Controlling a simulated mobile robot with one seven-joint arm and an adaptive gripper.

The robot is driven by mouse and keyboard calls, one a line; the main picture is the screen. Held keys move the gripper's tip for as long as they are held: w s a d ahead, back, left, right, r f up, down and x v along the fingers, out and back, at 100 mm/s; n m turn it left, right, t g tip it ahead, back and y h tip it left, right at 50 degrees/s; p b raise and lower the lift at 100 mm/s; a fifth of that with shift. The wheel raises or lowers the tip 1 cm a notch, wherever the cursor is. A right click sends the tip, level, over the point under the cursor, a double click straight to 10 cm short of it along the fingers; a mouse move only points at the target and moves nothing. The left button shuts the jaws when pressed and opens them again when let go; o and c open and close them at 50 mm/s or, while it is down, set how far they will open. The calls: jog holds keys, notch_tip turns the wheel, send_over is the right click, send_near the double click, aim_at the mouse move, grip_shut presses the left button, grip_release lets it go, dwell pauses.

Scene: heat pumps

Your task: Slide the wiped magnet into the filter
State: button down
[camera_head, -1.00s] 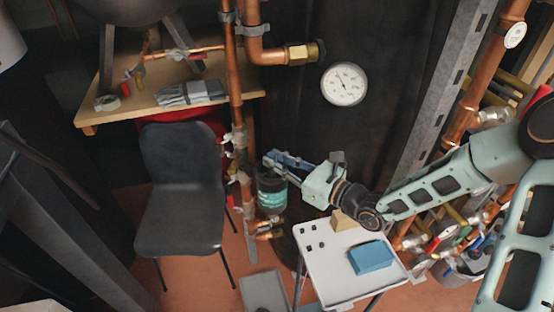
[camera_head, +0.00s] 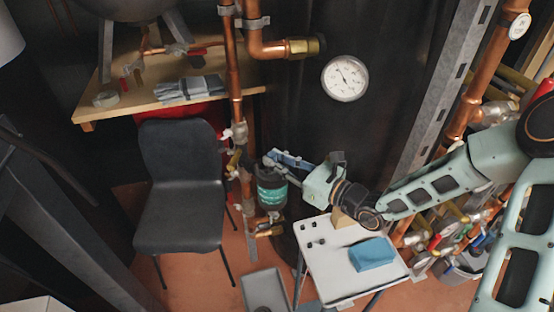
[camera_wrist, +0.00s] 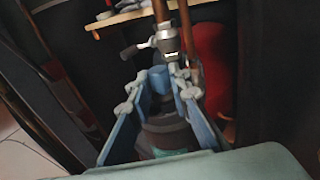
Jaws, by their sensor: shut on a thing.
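The filter (camera_head: 271,189) is a dark canister with a teal label, beside the copper pipe in the head view. In the wrist view its body (camera_wrist: 165,136) shows between and below my fingers. My gripper (camera_head: 271,159) is at the top of the filter. In the wrist view, my gripper (camera_wrist: 160,88) is shut on a small blue, round-topped piece (camera_wrist: 158,79), which I take for the magnet's top. The magnet's lower part is hidden, so I cannot tell how deep it sits in the filter.
Copper pipes (camera_head: 233,80) with valves run upright close behind the filter. A black chair (camera_head: 181,185) stands left. A white folding table (camera_head: 335,275) with a blue cloth (camera_head: 372,253) stands to the right, below my arm. A pressure gauge (camera_head: 345,78) is above.

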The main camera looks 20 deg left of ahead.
jog(key=shift+f+b, duration=0.45)
jog(key=shift+f, duration=0.25)
jog(key=shift+f, duration=0.15)
jog(key=c, duration=1.7)
grip_release()
jog(key=shift+c, duration=0.2)
jog(key=shift+d+f, duration=0.1)
jog(key=shift+r+v, duration=0.1)
jog(key=shift+v, duration=2.85)
jog(key=shift+r+v, duration=0.15)
jog(key=shift+v, duration=2.85)
